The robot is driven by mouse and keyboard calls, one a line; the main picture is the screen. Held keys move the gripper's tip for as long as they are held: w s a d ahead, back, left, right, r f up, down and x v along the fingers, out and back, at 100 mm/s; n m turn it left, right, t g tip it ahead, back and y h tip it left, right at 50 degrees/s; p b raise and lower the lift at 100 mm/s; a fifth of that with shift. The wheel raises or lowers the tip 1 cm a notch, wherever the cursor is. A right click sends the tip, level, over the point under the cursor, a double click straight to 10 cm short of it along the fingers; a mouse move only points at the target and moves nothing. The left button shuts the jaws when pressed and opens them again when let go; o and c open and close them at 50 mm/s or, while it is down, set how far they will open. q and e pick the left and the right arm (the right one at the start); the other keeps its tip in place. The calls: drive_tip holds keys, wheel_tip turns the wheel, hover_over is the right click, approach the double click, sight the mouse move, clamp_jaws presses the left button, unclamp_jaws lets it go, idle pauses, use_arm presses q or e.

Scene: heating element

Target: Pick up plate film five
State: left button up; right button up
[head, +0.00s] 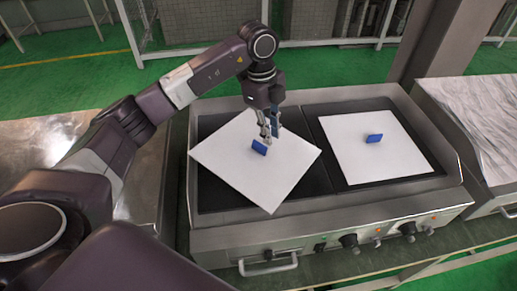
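Two white square plates with small blue handles show in the head view. The left plate (265,185) lies over the left dark heating surface, turned at an angle, with one corner over the front rim. Its blue handle (259,147) stands up near its middle. The right plate (360,160) lies nearly square on the right surface, with its own blue handle (374,138). No numbers are legible on either. My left gripper (267,140) points down just above or beside the left handle. Whether its fingers touch the handle cannot be told. My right gripper is not in view.
The steel heating unit (330,225) has a raised rim, front knobs and a handle. A bare metal table (60,140) stands at the left and a steel surface with a streaked top (475,115) at the right. A grey pillar (440,40) rises behind.

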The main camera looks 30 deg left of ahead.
sight(259, 143)
use_arm(q)
drive_tip(key=shift+n+y, duration=0.6)
drive_tip(key=shift+y, duration=0.1)
drive_tip(key=a, duration=0.4)
drive_tip(key=shift+a+r, duration=0.25)
drive_tip(key=shift+r, duration=0.15)
drive_tip(key=shift+s+a+f, duration=0.1)
drive_tip(key=shift+a+f, duration=0.1)
drive_tip(key=shift+f, duration=0.1)
drive_tip(key=f+p, duration=0.1)
drive_tip(key=f, duration=0.2)
drive_tip(key=d+f+p, duration=0.1)
drive_tip(key=f, duration=0.2)
drive_tip(key=shift+d+f, duration=0.1)
drive_tip(key=shift+f, duration=0.3)
drive_tip(key=shift+c, duration=0.4)
clamp_jaws()
